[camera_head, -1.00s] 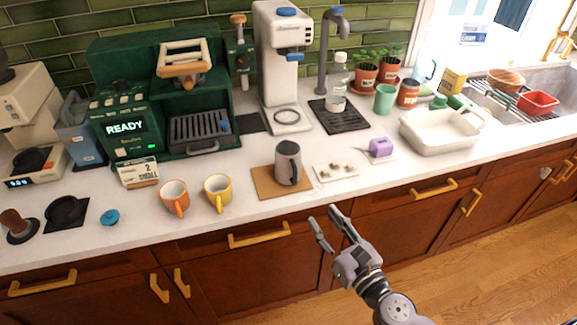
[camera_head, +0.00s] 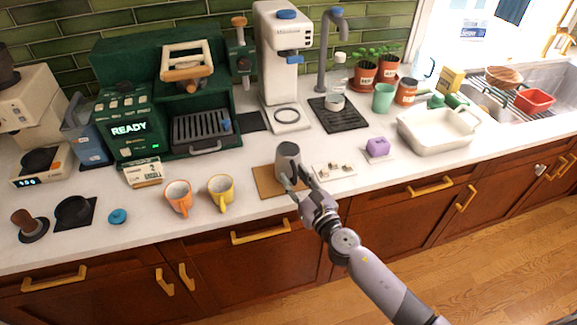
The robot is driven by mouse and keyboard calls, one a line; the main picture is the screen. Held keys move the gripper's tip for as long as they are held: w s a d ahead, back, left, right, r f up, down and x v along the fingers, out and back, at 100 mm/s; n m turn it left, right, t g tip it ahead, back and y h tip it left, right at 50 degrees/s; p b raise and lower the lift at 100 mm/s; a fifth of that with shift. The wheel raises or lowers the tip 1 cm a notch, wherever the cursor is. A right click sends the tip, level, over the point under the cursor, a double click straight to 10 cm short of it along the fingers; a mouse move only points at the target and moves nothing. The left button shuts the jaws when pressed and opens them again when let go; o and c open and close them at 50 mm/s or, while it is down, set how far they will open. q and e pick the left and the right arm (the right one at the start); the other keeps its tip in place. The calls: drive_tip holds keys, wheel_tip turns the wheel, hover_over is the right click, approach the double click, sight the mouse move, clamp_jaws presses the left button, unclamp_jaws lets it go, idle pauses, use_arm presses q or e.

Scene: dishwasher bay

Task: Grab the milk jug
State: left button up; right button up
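The milk jug (camera_head: 287,151) is a dark grey metal pitcher. It stands upright on a tan square mat (camera_head: 265,182) near the counter's front edge. My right gripper (camera_head: 300,175) is at the jug's front right side, where the handle is. Its two fingers are apart, one in front of the jug and one to its right. They hide the handle and the jug's lower part, so I cannot tell whether they touch it. My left gripper is out of view.
Orange (camera_head: 179,197) and yellow (camera_head: 221,192) mugs stand left of the mat. A small white tray (camera_head: 345,172) lies close to its right, with a purple block (camera_head: 377,146) beyond.

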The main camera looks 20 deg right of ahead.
drive_tip(key=shift+w, duration=0.25)
drive_tip(key=shift+s, duration=0.1)
drive_tip(key=shift+c, duration=0.5)
clamp_jaws()
drive_tip(key=shift+r, duration=0.1)
